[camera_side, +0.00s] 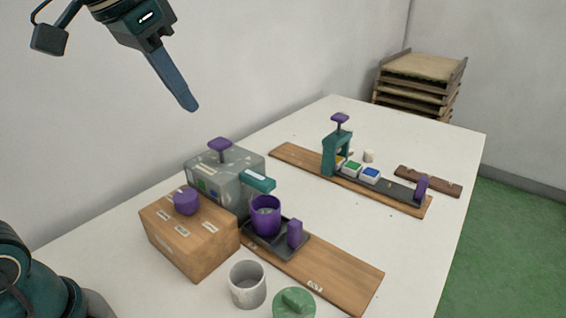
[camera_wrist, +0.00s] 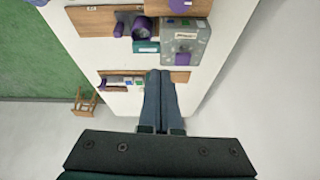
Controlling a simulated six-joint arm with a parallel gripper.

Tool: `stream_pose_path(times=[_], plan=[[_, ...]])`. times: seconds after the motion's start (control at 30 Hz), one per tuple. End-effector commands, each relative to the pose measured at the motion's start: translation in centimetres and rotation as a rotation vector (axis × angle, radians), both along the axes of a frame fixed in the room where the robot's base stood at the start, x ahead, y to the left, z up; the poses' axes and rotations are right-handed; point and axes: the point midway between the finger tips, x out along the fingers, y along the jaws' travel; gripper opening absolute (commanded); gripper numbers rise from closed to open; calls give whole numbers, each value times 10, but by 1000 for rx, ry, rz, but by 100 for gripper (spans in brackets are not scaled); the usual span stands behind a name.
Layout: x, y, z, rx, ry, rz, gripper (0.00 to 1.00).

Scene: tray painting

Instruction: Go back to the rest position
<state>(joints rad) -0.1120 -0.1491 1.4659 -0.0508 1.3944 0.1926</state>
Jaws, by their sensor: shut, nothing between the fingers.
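My gripper (camera_side: 190,104) is high in the air at the upper left of the side view, above the table. Its blue-grey fingers are together with nothing between them. In the wrist view the fingers (camera_wrist: 160,76) lie side by side, pointing toward the table. The gripper is apart from everything on the table. The white table (camera_side: 300,200) below carries the painting stations. A grey machine (camera_side: 216,190) with a purple knob stands nearest beneath the gripper, and it also shows in the wrist view (camera_wrist: 172,50).
A wooden box (camera_side: 180,245) with a purple knob, a purple cup (camera_side: 265,215), a grey cup (camera_side: 247,292) and a green lid (camera_side: 294,304) stand in front. A teal press (camera_side: 330,155) stands on a board behind. Stacked trays (camera_side: 420,80) stand at the back. Air around the gripper is clear.

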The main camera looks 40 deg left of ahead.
Motion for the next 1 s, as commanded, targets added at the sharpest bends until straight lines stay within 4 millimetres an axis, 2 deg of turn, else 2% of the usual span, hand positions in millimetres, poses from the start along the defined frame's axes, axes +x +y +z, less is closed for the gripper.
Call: stream_pose_path(times=[0.03,0.2,0.5,0.6,0.73,1.0], plan=[[-14,-4,-4,0,-11,-3,0],[-51,-14,-30,-5,-39,-2,0],[-100,-20,-96,-18,-57,25,0],[-107,-20,-114,-23,-49,42,0],[-110,-19,-128,-28,-38,63,0],[-105,-19,-125,-34,-59,76,0]])
